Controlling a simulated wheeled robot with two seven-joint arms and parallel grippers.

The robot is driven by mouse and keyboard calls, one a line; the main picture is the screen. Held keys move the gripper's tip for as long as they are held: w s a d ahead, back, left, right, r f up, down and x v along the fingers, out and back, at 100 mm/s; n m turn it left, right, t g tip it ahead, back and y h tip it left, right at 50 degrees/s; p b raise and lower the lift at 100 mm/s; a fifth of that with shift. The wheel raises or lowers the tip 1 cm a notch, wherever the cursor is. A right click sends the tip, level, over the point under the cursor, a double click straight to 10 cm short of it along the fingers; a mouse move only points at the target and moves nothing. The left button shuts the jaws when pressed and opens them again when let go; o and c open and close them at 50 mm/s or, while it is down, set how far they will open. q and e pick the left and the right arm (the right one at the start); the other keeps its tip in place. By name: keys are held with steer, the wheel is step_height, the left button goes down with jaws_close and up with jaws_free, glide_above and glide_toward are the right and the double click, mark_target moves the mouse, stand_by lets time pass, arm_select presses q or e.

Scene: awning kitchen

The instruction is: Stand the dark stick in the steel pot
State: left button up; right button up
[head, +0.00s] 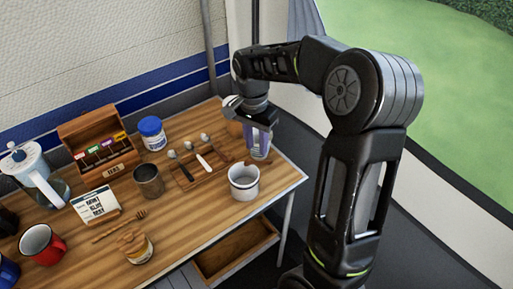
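A dark stick-like utensil with a rounded end (181,166) lies in a shallow wooden tray (212,174), beside a white-handled one. A brownish metallic cylinder (149,182), which looks like the steel pot, stands upright left of the tray. No stick shows standing in it. My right gripper (256,118) points down at the table's far right corner, right of the tray, at the top of a purple and grey container (258,147). Whether its fingers are open or shut on this container cannot be told. My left gripper is out of view.
A white mug (243,184) stands near the table's right edge.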

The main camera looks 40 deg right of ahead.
step_height(320, 180, up, 10)
steer(key=shift+w, duration=0.25)
steer(key=shift+a, duration=0.1)
stand_by(0.7)
